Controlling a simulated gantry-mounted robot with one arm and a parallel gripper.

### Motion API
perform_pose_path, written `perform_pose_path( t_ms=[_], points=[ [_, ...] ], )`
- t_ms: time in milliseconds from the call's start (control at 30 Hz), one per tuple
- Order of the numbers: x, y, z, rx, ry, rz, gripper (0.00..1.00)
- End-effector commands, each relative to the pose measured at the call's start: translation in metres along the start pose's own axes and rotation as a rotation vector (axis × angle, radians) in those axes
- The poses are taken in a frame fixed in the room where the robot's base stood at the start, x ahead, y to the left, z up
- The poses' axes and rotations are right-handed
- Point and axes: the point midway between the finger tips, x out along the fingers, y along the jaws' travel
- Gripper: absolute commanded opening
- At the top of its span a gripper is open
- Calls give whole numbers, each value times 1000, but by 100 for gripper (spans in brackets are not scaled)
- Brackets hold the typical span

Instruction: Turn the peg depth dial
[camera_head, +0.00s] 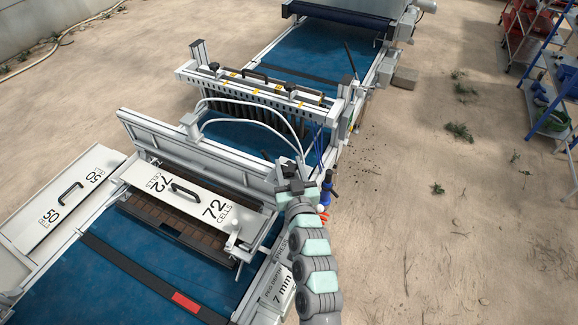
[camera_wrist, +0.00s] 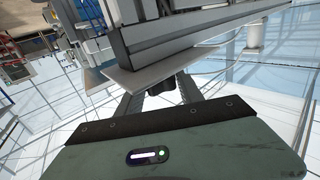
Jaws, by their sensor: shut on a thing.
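My gripper (camera_head: 291,172) reaches over the right side of the seeder, near the dibbler end of the white frame. In the wrist view my gripper (camera_wrist: 162,90) has its two fingers around a small dark knob (camera_wrist: 187,89), which looks like the peg depth dial. It sits below a pale plate and is partly hidden by the fingers. In the head view my arm and gripper hide the dial. The white peg depth sign (camera_head: 281,288) reads 7 mm, and my forearm stands close to its right.
A 72-cell plate (camera_head: 198,193) with a black handle lies on the machine, and a 50-cell plate (camera_head: 48,226) lies at left. The blue belt (camera_head: 190,266) runs beneath. A blue-and-red shelf rack (camera_head: 548,70) stands at far right. Open sandy ground lies right of the machine.

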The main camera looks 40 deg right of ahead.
Motion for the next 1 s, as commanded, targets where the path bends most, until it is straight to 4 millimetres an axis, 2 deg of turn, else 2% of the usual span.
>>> perform_pose_path(
  t_ms=[133,533,1000],
  points=[
    [0,0,0,0,-1,0,3],
    [0,1,7,-4,3,-38,3],
    [0,1,13,-5,3,-230,3]
  ],
)
